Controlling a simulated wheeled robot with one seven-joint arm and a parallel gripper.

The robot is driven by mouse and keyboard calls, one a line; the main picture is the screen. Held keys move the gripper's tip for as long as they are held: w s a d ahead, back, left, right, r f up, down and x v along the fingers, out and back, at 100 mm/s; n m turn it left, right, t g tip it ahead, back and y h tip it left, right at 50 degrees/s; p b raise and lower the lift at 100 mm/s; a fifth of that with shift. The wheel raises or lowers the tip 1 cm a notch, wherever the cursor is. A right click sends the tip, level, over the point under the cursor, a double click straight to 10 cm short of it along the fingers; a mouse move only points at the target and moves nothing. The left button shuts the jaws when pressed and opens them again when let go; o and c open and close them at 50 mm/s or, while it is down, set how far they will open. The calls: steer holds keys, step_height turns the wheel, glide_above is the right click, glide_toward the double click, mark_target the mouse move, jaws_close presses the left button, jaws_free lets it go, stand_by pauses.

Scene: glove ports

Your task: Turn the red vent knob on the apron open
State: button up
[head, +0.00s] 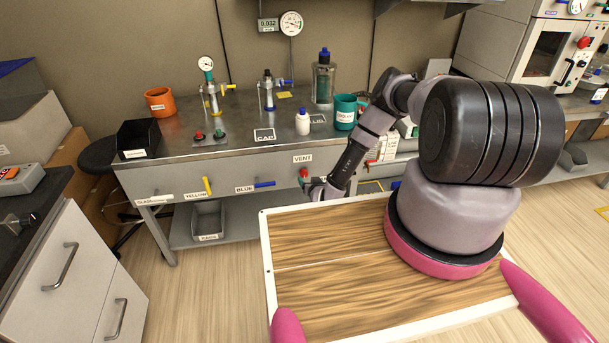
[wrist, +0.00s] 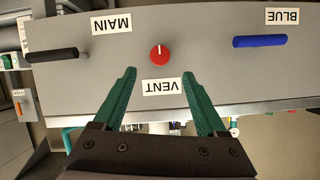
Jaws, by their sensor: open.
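The red vent knob (head: 304,172) is on the front apron of the steel bench, by the VENT label (head: 303,158). In the wrist view, which is upside down, the red knob (wrist: 160,55) is round with a short white mark pointing to the top of the picture. My gripper (wrist: 157,72) has its two green fingers apart, with the knob in line with the gap, just beyond the tips and not between them. The fingers are empty. In the head view my gripper (head: 316,188) is beside the knob at the apron, small and partly hidden by the wrist.
In the wrist view a black MAIN handle (wrist: 52,54) and a blue BLUE handle (wrist: 260,41) flank the knob. In the head view a yellow handle (head: 207,186) is further left. A grey bin (head: 208,221) sits below the apron.

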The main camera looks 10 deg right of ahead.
mark_target(304, 174)
steer(key=x, duration=0.8)
steer(key=shift+w+f, duration=0.1)
steer(key=shift+w, duration=0.1)
jaws_close()
